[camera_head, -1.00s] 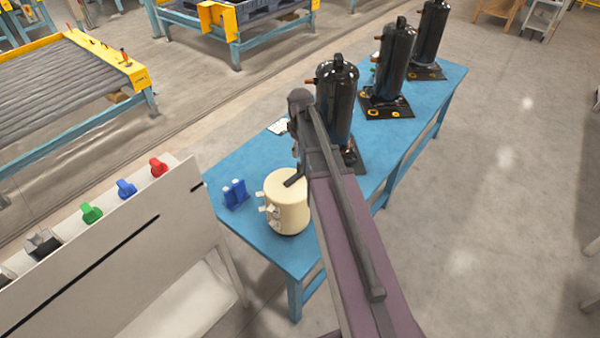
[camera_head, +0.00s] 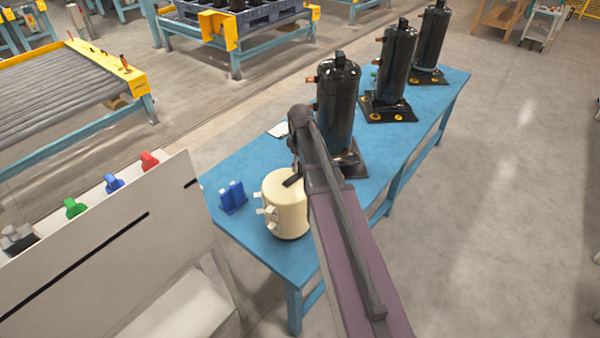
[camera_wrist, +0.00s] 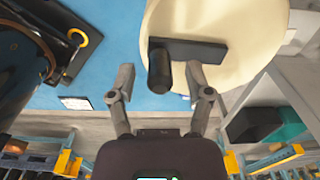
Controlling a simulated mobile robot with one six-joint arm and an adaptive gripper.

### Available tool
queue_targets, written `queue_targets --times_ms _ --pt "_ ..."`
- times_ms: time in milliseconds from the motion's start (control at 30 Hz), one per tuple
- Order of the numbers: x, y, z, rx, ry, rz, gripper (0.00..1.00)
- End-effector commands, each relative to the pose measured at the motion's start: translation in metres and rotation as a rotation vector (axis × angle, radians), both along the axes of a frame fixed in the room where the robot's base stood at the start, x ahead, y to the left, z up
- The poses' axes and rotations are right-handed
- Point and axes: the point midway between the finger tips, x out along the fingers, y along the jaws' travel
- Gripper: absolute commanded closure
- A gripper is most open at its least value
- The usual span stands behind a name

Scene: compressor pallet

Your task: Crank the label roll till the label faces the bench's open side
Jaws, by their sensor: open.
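The label roll is a cream drum (camera_head: 287,207) standing on the near end of the blue bench (camera_head: 250,170). White label tabs (camera_head: 268,215) stick out from its left side in the head view. In the wrist view the roll's round top (camera_wrist: 245,20) fills the upper right. A dark crank bar (camera_wrist: 205,52) lies across that top, with a round black knob (camera_wrist: 160,72) at its left end. My gripper (camera_wrist: 160,78) is open, with its two fingers apart on either side of the knob. Whether a finger touches the knob I cannot tell. In the head view my arm hides the gripper.
Three black compressors (camera_head: 337,105) stand in a row along the bench beyond the roll. Blue blocks (camera_head: 233,198) stand left of the roll, and a white card (camera_head: 278,129) lies farther back. A white panel rack (camera_head: 110,240) with coloured knobs stands at left. The floor at right is clear.

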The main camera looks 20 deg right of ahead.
Motion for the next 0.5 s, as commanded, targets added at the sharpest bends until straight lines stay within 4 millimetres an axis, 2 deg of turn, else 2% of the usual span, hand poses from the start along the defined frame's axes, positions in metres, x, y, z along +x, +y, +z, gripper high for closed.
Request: queue_targets --times_ms 33,200,500 --pt "0.000 0.000 -0.007 0.000 0.000 0.000 0.35" --pt "0.000 0.000 -0.015 0.000 0.000 0.000 0.35" --pt "0.000 0.000 -0.019 0.000 0.000 0.000 0.35"
